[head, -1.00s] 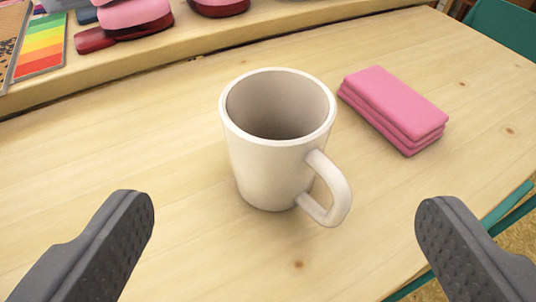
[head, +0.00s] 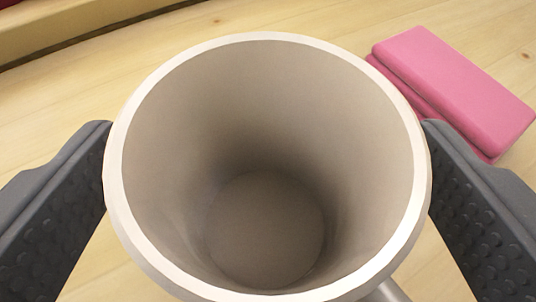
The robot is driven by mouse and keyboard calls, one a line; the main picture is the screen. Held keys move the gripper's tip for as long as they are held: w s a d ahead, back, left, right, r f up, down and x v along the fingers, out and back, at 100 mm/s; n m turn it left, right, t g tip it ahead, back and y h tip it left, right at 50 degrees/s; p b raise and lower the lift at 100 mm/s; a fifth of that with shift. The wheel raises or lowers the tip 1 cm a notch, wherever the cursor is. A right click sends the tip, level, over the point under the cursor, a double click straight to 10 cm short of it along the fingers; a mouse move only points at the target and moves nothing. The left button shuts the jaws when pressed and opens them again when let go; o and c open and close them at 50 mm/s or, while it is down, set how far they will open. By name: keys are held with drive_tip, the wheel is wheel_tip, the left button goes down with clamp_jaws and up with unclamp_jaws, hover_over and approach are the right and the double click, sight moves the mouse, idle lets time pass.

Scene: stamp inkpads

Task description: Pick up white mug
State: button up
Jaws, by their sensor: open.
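The white mug (head: 117,180) stands upright on the wooden table and fills the middle of the head view. I look down into its empty inside. Part of its handle (head: 388,290) shows at the bottom right; the rest is cut off by the frame edge. My gripper (head: 268,150) is open, with one dark grey finger on each side of the mug near its rim. The fingers look very close to the wall; I cannot tell whether they touch it.
A raised wooden ledge (head: 75,22) runs along the back left. The wooden table (head: 60,95) is bare to the left of the mug.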

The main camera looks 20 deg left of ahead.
sight(270, 33)
drive_tip(key=shift+w+a+f, duration=0.1)
drive_tip(key=shift+w+f, duration=0.1)
drive_tip(key=shift+w, duration=0.25)
drive_tip(key=shift+c, duration=0.2)
drive_tip(key=c, duration=1.2)
drive_tip(key=shift+r+p, duration=0.65)
drive_tip(key=shift+r, duration=1.1)
drive_tip(key=shift+s+r, duration=0.1)
drive_tip(key=shift+r, duration=0.05)
drive_tip(key=s+d+r+b, duration=0.1)
drive_tip(key=s+d+b, duration=0.7)
drive_tip(key=s+d, duration=0.2)
drive_tip(key=shift+d, duration=1.05)
